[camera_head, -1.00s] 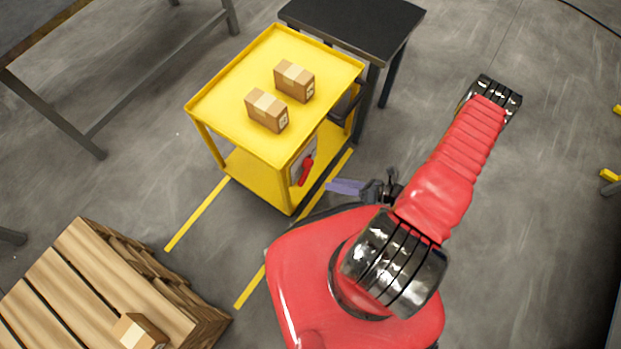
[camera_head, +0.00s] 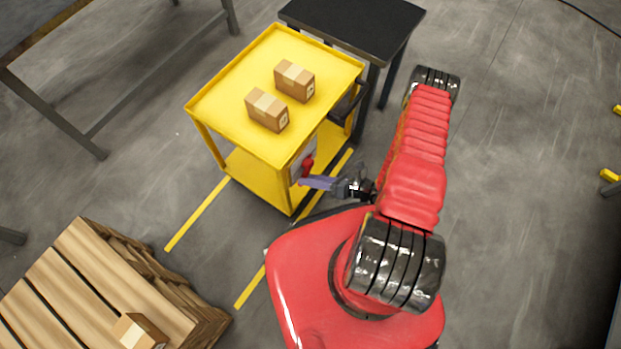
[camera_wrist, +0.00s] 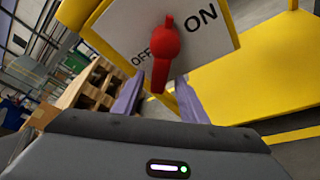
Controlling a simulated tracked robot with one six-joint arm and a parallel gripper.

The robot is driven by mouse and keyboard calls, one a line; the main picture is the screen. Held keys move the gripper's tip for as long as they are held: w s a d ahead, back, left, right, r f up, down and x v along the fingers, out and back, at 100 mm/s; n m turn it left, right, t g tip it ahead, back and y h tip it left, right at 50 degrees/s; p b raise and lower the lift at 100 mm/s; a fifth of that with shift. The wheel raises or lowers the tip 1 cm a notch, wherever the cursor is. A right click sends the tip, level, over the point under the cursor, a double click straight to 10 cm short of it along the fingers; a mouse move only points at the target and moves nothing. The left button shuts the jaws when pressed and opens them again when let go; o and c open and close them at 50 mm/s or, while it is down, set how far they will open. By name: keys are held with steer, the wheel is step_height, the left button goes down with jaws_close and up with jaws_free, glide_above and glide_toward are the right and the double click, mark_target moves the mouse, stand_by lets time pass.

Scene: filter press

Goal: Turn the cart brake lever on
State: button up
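The yellow cart (camera_head: 245,85) has a white plate (camera_wrist: 198,32) on its side, marked OFF on the left and ON on the right. The red brake lever (camera_wrist: 163,62) is pivoted on this plate; its handle hangs down, leaning slightly left, nearer the OFF side than ON. In the head view the lever (camera_head: 307,165) is partly hidden by my gripper. My gripper (camera_head: 306,183) is at the cart's side, pointing at the lever. In the wrist view its two purple fingers (camera_wrist: 158,97) are apart, with the lever's lower end appearing between them. I cannot tell any contact.
Two cardboard boxes (camera_head: 281,98) sit on the cart's top. A black-topped table (camera_head: 355,25) stands behind the cart. A wooden pallet stack (camera_head: 75,290) with a small box (camera_head: 140,332) is at the lower left.

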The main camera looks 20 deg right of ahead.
steer(key=shift+w+a+f, duration=0.1)
steer(key=shift+w+a, duration=0.1)
steer(key=shift+a, duration=0.05)
steer(key=shift+c, duration=0.6)
jaws_close()
steer(key=shift+d, duration=0.15)
